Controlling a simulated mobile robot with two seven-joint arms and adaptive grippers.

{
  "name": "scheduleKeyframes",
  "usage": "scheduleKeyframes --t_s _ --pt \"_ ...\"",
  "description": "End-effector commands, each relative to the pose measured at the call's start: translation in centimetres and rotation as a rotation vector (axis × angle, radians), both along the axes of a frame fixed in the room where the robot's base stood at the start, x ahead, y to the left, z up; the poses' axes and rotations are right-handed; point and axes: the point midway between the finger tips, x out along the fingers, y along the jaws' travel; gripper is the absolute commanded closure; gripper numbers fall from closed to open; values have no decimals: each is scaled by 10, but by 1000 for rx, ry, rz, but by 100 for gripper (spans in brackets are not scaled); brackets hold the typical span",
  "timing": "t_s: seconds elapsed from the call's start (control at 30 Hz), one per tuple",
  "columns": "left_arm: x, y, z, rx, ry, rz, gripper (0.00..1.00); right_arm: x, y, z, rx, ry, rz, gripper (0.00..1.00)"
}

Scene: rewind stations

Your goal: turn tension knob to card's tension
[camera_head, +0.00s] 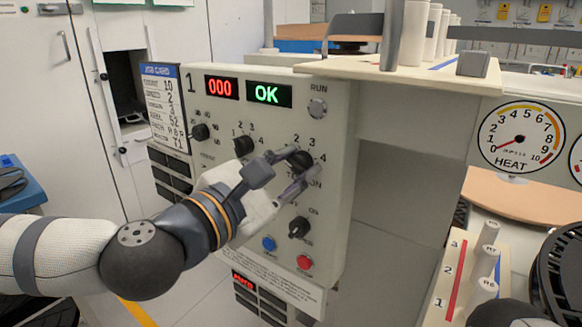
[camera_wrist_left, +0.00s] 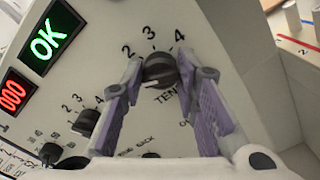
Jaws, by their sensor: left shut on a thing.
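The tension knob (camera_head: 299,158) is a dark round knob on the machine's front panel (camera_head: 335,185), with numbers 2, 3 and 4 showing around it. My left gripper (camera_head: 304,164) is shut on it, one finger on each side, which also shows in the left wrist view, where the knob (camera_wrist_left: 160,70) sits between the fingertips. The knob's pointer direction is hard to make out. The job card (camera_head: 164,105), white with a blue header, hangs at the panel's left side; its lines are small and I cannot read the tension line surely. My right gripper is not in view.
Other dark knobs are the one numbered 2, 3, 4 (camera_head: 243,146), one at far left (camera_head: 200,132) and one below (camera_head: 298,228). A blue button (camera_head: 269,244) and red button (camera_head: 305,262) sit low. Displays read 000 (camera_head: 221,88) and OK (camera_head: 268,95). A heat gauge (camera_head: 521,138) is at right.

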Motion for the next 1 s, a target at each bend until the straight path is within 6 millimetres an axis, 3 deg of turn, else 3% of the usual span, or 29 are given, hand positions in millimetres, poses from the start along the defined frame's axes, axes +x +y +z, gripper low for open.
scheduleKeyframes --t_s 0.37,1.0 --pt "0 0 2 149 -108 -1 100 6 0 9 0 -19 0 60" --pt "-1 0 3 639 -465 0 100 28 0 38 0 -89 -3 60"
